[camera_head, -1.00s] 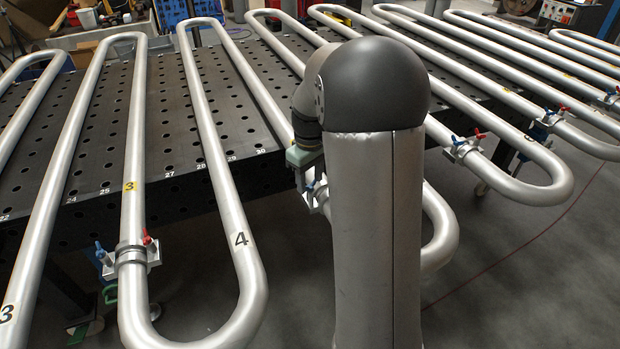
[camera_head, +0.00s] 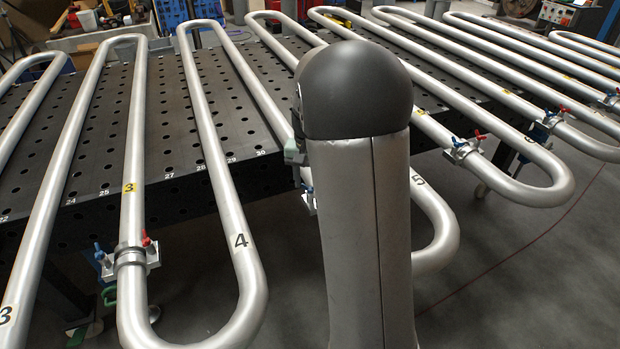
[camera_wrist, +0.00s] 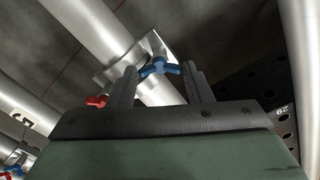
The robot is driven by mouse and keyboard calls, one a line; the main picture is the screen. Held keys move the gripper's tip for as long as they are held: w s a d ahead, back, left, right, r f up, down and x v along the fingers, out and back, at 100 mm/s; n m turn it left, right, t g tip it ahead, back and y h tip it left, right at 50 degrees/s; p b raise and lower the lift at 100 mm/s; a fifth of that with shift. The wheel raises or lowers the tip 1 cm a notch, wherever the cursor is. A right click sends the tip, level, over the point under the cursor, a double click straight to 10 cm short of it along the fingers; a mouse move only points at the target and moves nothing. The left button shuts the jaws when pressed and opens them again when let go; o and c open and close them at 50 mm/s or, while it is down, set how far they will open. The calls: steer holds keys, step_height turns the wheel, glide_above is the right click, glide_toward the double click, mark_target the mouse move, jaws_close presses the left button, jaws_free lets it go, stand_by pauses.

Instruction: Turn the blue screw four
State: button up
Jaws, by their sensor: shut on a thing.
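In the wrist view, the blue screw (camera_wrist: 160,68) is a winged blue handle on a silver clamp (camera_wrist: 128,62) around a silver pipe. My gripper (camera_wrist: 160,80) has one finger on each side of the handle and is shut on it. The clamp's red screw (camera_wrist: 96,101) sits just left of the left finger. In the head view, my arm hides most of this clamp and my fingertips.
Another clamp (camera_head: 129,258) with blue and red screws is on the pipe marked 3. More clamps (camera_head: 463,150) sit on pipes at the right. Silver pipe loops overhang the perforated black table (camera_head: 160,150). In the wrist view, a pipe (camera_wrist: 300,60) runs close right of my gripper.

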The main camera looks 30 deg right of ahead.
steer(key=m, duration=0.5)
steer(key=shift+w+r+m+p, duration=0.1)
steer(key=shift+r+m+p, duration=0.2)
steer(key=shift+p, duration=0.1)
steer(key=shift+m+p, duration=0.5)
steer(key=shift+m, duration=1.7)
steer(key=o, duration=1)
steer(key=shift+f, duration=0.15)
step_height(320, 180, up, 18)
steer(key=shift+f+b, duration=0.25)
steer(key=shift+b, duration=0.1)
